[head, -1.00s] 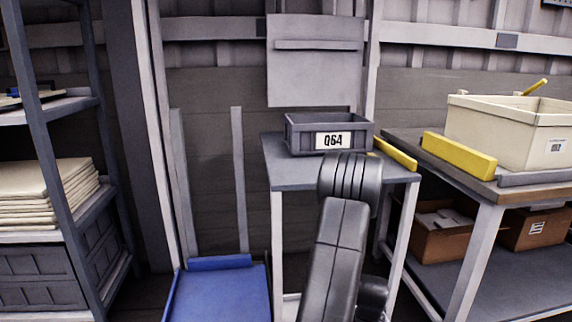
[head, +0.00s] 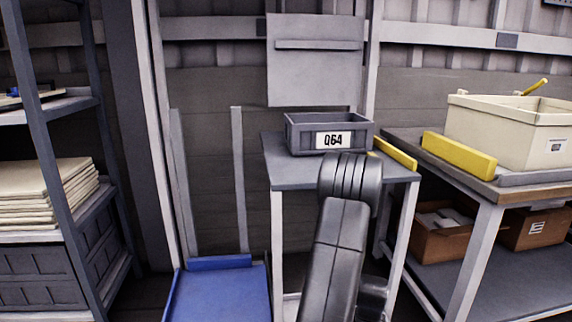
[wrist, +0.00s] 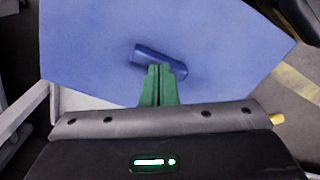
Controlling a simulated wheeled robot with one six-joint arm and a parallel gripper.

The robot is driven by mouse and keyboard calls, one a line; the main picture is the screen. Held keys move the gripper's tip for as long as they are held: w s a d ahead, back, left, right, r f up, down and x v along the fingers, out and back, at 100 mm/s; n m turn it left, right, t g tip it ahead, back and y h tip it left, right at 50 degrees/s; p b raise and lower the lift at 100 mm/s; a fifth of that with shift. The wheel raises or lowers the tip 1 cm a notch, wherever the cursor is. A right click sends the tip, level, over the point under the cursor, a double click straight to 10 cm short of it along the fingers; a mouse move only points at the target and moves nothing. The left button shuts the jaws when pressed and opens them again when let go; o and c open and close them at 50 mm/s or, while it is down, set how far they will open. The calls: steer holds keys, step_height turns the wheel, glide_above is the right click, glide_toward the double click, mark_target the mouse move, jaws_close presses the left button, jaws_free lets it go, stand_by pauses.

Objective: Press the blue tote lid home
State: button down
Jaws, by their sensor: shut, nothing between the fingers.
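In the wrist view, a flat blue lid (wrist: 95,55) fills most of the upper picture, with a short raised blue bar (wrist: 146,52) near its middle. My gripper (wrist: 159,68) has green fingers that are together and empty. The fingertips are at the near side of the bar, overlapping it in the picture. I cannot tell if they touch the lid. A pale surface shows below the lid's lower left edge; whether the lid sits flush is hidden. In the head view my gripper is out of sight below the frame.
A blue panel with a raised far edge (head: 215,292) is at the lower left; I cannot tell if it is the lid. A grey bin marked Q64 (head: 300,143) stands on a small grey table (head: 290,175). A bench (head: 470,185) with a cream bin (head: 500,130) is right, shelving left.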

steer(key=shift+f, duration=0.2)
stand_by(0.4)
steer(key=shift+r+p, duration=1.8)
steer(key=shift+r, duration=0.8)
steer(key=shift+w+f, duration=0.1)
